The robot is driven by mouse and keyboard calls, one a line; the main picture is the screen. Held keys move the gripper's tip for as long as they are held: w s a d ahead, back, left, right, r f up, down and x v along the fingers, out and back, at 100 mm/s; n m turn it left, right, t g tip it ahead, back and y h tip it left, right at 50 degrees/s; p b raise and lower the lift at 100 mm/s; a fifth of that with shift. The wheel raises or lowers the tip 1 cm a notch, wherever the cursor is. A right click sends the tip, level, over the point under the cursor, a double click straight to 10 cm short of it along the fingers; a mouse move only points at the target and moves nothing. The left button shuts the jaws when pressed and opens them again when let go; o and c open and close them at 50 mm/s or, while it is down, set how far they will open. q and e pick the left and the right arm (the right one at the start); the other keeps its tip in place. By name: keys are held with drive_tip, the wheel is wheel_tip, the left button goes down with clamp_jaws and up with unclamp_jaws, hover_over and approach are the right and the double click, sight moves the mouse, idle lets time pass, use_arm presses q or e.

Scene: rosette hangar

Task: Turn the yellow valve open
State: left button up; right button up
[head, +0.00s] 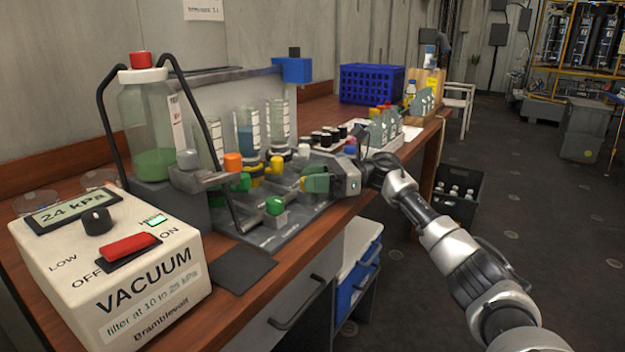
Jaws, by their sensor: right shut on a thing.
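My right gripper (308,181) reaches in from the right over the grey filter rack. Another yellow piece (277,165) shows just behind, under the clear cylinders. Green valve handles stand nearby, one in front (275,205) and one to the left (242,182). My left gripper is not in view.
A vacuum box (150,275) reading 24 kPa stands at the front left. Behind it is a bottle with green liquid (150,120). Clear cylinders (246,130) stand behind the valves. A blue crate (371,83) and small vials sit farther back. The floor at right is mostly open.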

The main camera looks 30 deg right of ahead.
drive_tip(key=o, duration=0.9)
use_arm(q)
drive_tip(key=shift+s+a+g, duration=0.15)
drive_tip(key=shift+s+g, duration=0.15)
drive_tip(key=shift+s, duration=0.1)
use_arm(e)
drive_tip(key=v, duration=1)
drive_tip(key=shift+d, duration=0.4)
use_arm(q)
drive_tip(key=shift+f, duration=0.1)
